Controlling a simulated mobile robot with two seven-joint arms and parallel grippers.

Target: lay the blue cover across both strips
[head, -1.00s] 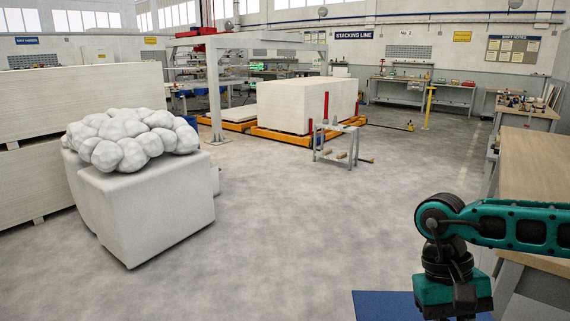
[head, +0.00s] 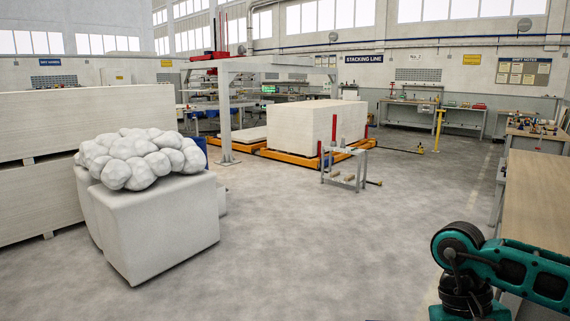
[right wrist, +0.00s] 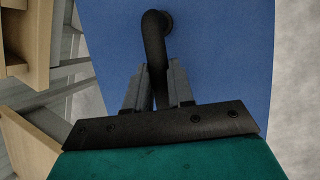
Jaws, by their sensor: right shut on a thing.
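The blue cover (right wrist: 225,55) fills much of the right wrist view as a flat blue panel. A dark curved handle (right wrist: 156,35) stands on it. My right gripper (right wrist: 159,82) is shut on this handle, with one finger on each side. In the head view only my right arm shows at the lower right; its fingertips and the cover are below the frame. My left gripper is not in view. I cannot make out the two strips in either view.
A wooden-topped bench (head: 540,205) stands close at the right, beside my arm. A grey block (head: 160,232) topped with lumpy white pieces (head: 140,158) stands at left. A small grey rack (head: 345,170) stands farther back. Open floor (head: 300,250) lies between.

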